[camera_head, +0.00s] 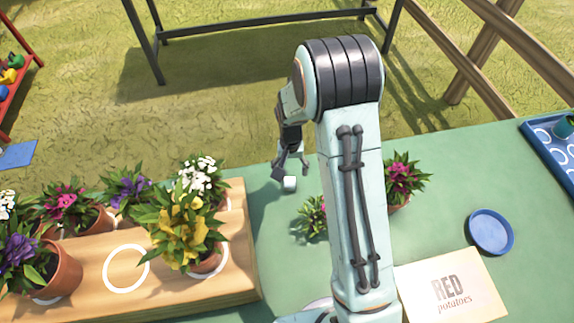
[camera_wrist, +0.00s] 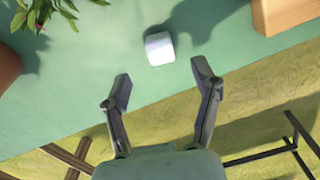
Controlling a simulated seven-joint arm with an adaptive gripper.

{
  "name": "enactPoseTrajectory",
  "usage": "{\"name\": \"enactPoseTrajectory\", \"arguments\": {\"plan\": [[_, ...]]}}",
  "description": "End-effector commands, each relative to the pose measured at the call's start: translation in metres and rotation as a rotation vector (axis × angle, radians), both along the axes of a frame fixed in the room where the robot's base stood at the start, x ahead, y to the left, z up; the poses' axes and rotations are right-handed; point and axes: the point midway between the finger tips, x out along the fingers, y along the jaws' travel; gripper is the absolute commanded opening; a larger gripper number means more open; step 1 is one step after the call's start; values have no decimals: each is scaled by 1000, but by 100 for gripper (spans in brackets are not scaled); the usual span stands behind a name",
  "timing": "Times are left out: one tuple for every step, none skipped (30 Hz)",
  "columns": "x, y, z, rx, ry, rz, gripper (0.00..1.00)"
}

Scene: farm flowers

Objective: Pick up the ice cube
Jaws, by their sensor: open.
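The ice cube (camera_head: 290,183) is a small white block on the green table near its far edge. In the wrist view the ice cube (camera_wrist: 159,48) lies on the green surface just beyond my fingertips, roughly centred between them. My gripper (camera_head: 292,172) is above and close to the cube in the head view. In the wrist view my gripper (camera_wrist: 162,80) has its two fingers spread wide apart with nothing between them. The fingers do not appear to touch the cube.
A wooden stand (camera_head: 225,285) with several potted flowers is left of the cube. A small plant (camera_head: 312,218) and a pink-flowered pot (camera_head: 402,180) stand near my arm. A blue dish (camera_head: 491,231), a "RED potatoes" sign (camera_head: 450,290) and a blue tray (camera_head: 545,150) are right.

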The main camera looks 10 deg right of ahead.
Motion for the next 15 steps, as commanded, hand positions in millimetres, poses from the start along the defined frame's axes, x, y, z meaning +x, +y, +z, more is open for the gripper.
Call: {"name": "enactPoseTrajectory", "arguments": {"plan": [[-1, 0, -8, 0, 4, 1, 63], [-1, 0, -12, 0, 3, 1, 63], [-1, 0, -19, 0, 4, 1, 63], [-1, 0, -24, 0, 4, 1, 63], [-1, 0, -29, 0, 5, 1, 63], [-1, 0, -36, 0, 3, 1, 63], [-2, 0, -40, 0, 4, 1, 63], [-1, 0, -44, 0, 3, 1, 63], [-1, 0, -49, -1, 2, 1, 63], [-1, 0, -52, 0, 3, 1, 63], [-1, 0, -54, 0, 2, 1, 63], [0, 0, -57, 0, 0, 1, 63], [0, 0, -58, 0, 0, 1, 63], [0, 0, -59, 0, 0, 1, 63], [0, 0, -60, 0, -1, 1, 63]]}}
